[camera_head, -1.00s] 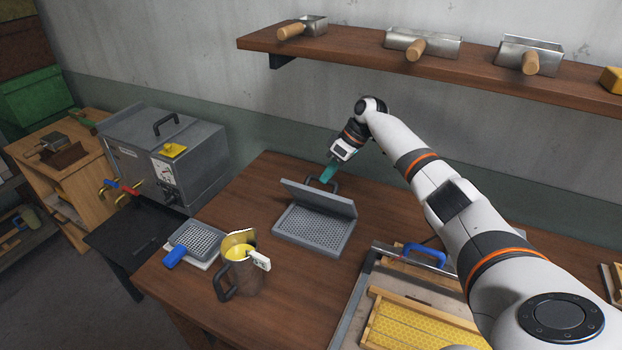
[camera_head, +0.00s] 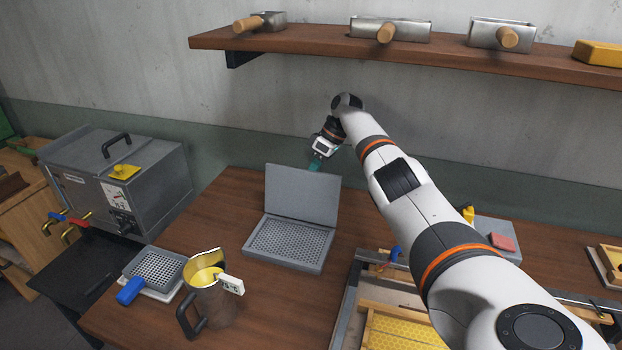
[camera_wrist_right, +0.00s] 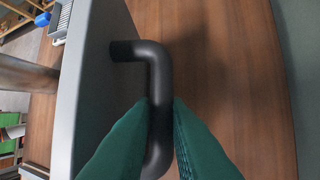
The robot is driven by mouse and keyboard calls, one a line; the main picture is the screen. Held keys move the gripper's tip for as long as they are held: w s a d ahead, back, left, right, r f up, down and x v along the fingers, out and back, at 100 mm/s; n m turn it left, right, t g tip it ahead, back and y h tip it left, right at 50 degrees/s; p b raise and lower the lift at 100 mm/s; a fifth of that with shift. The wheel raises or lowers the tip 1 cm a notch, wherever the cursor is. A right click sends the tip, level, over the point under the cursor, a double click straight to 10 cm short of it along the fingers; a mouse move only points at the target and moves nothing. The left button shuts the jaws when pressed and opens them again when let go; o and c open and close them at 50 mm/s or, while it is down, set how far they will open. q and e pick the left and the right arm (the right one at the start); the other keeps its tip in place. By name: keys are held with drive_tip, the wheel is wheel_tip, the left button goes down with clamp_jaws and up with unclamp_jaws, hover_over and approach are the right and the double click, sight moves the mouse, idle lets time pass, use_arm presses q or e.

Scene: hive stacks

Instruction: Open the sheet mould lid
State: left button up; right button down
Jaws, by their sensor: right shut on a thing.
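The sheet mould stands on the wooden table in the head view, its grey lid (camera_head: 302,195) raised about upright at the back of the perforated lower plate (camera_head: 288,243). My right gripper (camera_head: 316,163) is behind the lid's top edge, its teal fingers partly hidden by the lid. In the right wrist view the teal fingers are shut on the lid's black handle (camera_wrist_right: 155,75), beside the grey lid (camera_wrist_right: 100,85). My left gripper is not in view.
A metal jug (camera_head: 210,295) with yellow contents and a blue-handled perforated tool (camera_head: 155,270) stand left of the mould. A frame tray (camera_head: 345,310) lies to the right. A shelf (camera_head: 420,55) runs above. A grey machine (camera_head: 120,170) stands at the left.

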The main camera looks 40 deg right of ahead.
drive_tip(key=shift+s+a+f, duration=0.15)
drive_tip(key=shift+f, duration=0.45)
drive_tip(key=c, duration=1.8)
unclamp_jaws()
drive_tip(key=o, duration=0.4)
drive_tip(key=shift+w, duration=0.2)
drive_tip(key=shift+r, duration=0.7)
wheel_tip(320, 180, up, 9)
drive_tip(key=shift+f+b, duration=0.1)
drive_tip(key=shift+b, duration=0.25)
